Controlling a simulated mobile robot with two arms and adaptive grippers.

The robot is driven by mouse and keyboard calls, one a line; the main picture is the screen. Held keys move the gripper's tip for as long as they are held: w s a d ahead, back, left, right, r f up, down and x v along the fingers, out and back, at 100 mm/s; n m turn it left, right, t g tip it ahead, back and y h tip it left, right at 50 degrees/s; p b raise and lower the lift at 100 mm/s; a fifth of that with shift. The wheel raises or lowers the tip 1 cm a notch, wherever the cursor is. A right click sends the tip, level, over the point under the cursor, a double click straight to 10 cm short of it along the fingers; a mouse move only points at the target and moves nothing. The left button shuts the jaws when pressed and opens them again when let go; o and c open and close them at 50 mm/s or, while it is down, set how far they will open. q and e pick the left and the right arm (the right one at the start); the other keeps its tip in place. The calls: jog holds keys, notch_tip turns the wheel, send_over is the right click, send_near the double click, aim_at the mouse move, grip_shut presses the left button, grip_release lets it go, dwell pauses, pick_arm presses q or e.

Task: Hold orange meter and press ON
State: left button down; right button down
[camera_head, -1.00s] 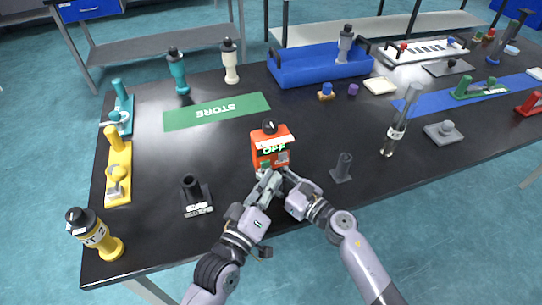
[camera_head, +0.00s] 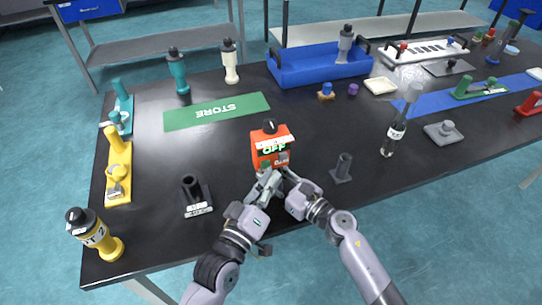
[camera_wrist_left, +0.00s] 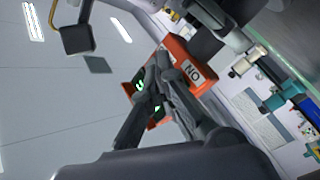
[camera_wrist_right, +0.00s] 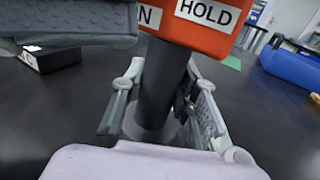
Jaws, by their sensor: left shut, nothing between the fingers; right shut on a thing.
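The orange meter (camera_head: 262,140) stands near the front middle of the table in the head view, its green display reading OFF. The right wrist view shows its orange body (camera_wrist_right: 206,36) with a HOLD label and a partly covered label ending in N, above a dark stem (camera_wrist_right: 158,85). My right gripper (camera_head: 286,172) is shut around that stem. My left gripper (camera_head: 268,176) is shut and empty, close to the meter's lower front left; it also shows in the left wrist view (camera_wrist_left: 160,75) in front of the orange body. Whether its tip touches a button is hidden.
A dark holder (camera_head: 195,196) stands left of my grippers, and another dark stand (camera_head: 342,168) to the right. A clear bottle-like tool (camera_head: 395,132) is farther right.

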pick_arm(q)
jog(key=shift+w+a, duration=0.1)
jog(key=shift+w, duration=0.15)
jog(key=shift+w+a, duration=0.1)
jog(key=shift+w, duration=0.15)
dwell(0.5)
jog(key=shift+s, duration=0.1)
jog(key=shift+s+d, duration=0.25)
jog(key=shift+s, duration=0.35)
jog(key=shift+s, duration=0.1)
jog(key=s, duration=0.1)
jog(key=s+d, duration=0.1)
jog(key=s, duration=0.3)
jog(key=shift+s+d, duration=0.25)
jog(key=shift+d, duration=0.15)
pick_arm(e)
jog(key=c, duration=1.2)
grip_release()
